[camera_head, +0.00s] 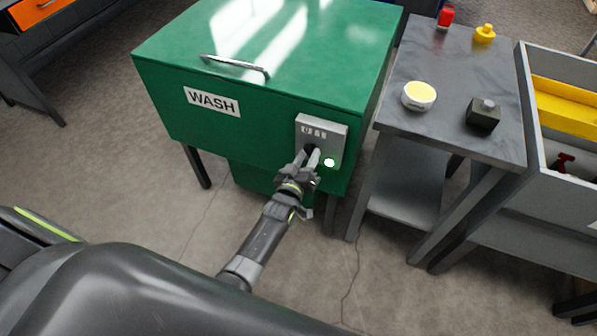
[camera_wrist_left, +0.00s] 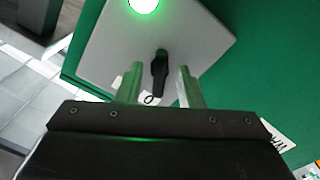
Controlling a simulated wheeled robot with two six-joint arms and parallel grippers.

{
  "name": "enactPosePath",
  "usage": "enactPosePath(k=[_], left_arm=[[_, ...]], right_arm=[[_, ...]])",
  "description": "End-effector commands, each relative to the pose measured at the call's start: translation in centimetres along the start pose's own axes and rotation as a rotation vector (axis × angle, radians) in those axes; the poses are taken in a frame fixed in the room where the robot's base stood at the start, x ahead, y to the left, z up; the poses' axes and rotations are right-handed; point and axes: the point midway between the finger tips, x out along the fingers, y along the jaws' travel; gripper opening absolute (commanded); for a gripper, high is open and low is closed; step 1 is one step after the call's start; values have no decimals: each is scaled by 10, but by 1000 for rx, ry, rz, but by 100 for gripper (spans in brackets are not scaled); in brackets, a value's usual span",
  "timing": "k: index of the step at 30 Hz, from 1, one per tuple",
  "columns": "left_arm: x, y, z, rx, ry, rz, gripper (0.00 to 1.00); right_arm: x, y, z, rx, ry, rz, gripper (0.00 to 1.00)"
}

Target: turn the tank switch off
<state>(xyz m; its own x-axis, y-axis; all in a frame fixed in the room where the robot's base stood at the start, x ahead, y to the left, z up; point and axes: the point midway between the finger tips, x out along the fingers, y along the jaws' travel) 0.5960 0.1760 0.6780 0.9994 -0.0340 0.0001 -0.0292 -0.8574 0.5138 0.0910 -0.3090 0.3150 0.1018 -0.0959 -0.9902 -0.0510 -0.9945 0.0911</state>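The tank is a green box (camera_head: 270,130) marked WASH, with a closed lid and a handle. A grey switch panel (camera_head: 334,131) is on its front, right of the WASH label; a green lamp (camera_head: 330,162) on it is lit. The lamp also shows in the left wrist view (camera_wrist_left: 145,4). There, the black switch knob (camera_wrist_left: 160,72) stands between the two fingers of my left gripper (camera_wrist_left: 161,68), with a gap on each side. The gripper (camera_head: 308,156) is open at the panel and hides most of the knob in the head view. My right gripper is not in view.
A grey side table (camera_head: 455,65) stands right of the tank, with a yellow-topped round tub (camera_head: 419,95), a dark block (camera_head: 483,112), a red bottle (camera_head: 446,17) and a yellow bottle (camera_head: 485,34). A grey cart (camera_head: 560,190) is farther right. The floor in front is clear.

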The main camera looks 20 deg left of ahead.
Motion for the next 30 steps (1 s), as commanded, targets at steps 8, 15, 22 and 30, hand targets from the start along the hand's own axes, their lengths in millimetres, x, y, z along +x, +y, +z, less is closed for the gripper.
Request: enactPosePath(k=[8,15,22,30], left_arm=[[-45,0,-1,0,-3,-5,34],[-99,0,-1,-1,-4,-5,34],[-145,0,-1,0,-3,-3,34],[-170,0,0,-1,-1,-1,34]], right_arm=[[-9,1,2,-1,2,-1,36],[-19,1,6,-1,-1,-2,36],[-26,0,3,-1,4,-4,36],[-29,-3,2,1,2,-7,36]])
